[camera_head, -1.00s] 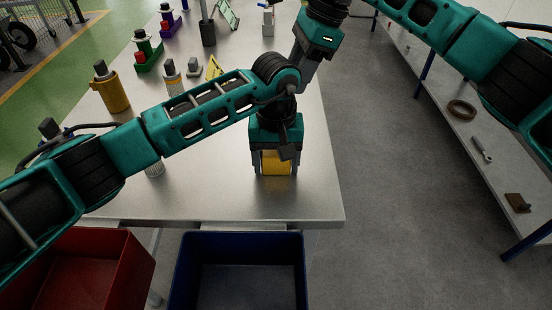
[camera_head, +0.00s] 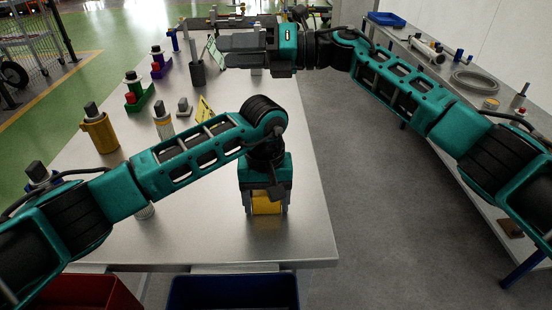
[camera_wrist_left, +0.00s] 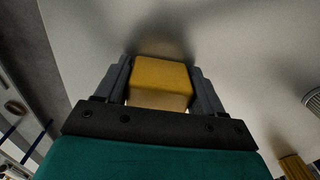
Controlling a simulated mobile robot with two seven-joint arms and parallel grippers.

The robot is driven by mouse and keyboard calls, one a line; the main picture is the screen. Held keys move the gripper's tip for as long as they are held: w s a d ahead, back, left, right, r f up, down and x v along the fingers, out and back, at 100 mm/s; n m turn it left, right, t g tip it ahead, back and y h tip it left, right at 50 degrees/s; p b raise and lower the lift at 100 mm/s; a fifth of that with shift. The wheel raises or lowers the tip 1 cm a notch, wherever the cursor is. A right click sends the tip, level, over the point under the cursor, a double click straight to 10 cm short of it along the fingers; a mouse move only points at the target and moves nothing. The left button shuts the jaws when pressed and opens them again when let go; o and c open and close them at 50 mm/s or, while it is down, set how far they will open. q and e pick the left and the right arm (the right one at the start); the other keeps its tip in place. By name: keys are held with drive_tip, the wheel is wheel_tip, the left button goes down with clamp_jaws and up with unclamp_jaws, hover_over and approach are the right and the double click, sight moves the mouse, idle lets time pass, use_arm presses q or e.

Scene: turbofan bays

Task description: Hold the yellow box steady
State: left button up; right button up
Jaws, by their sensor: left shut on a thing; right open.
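The yellow box (camera_head: 266,203) is on the steel table near its front right corner. My left gripper (camera_head: 266,208) points down and is shut on it, one finger on each side. In the left wrist view the yellow box (camera_wrist_left: 160,80) sits between the two grey fingers, its top and one side showing. My right gripper (camera_head: 224,51) is open and empty. It points left over the far part of the table, well away from the box.
The steel table (camera_head: 200,240) has clear room around the box. To the left are a yellow canister (camera_head: 101,134), a green holder (camera_head: 140,100) and a yellow sign (camera_head: 204,108). Red (camera_head: 85,292) and blue (camera_head: 233,292) bins stand at the front edge. A side bench (camera_head: 500,200) is at right.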

drive_tip(key=w+d+r+m+t+h, duration=0.1)
drive_tip(key=w+d+m+t, duration=0.5)
drive_tip(key=m, duration=0.6)
drive_tip(key=w+d+r+m+t, duration=0.2)
drive_tip(key=w+d+m+t, duration=0.25)
drive_tip(key=m+t, duration=0.55)
drive_tip(key=w+d+f+m+g+h, duration=0.15)
drive_tip(key=d+f+m+h, duration=0.45)
drive_tip(key=m, duration=0.6)
drive_tip(key=w+d+f+m+h, duration=0.2)
drive_tip(key=d+f+m+h, duration=0.3)
drive_tip(key=f+m, duration=0.45)
drive_tip(key=s+f+m+g+y, duration=0.3)
drive_tip(key=s+f+m+g, duration=0.4)
drive_tip(key=f+m, duration=0.55)
drive_tip(key=s+a+r+m+g+y, duration=0.25)
drive_tip(key=s+m+y, duration=0.2)
drive_tip(key=s, duration=0.25)
drive_tip(key=s+a+r+m+g+y, duration=0.1)
drive_tip(key=s+m+g+y, duration=0.2)
drive_tip(key=s+y, duration=0.25)
drive_tip(key=shift+h, duration=0.4)
drive_tip(key=x, duration=1.1)
drive_tip(key=shift+s+a, duration=0.25)
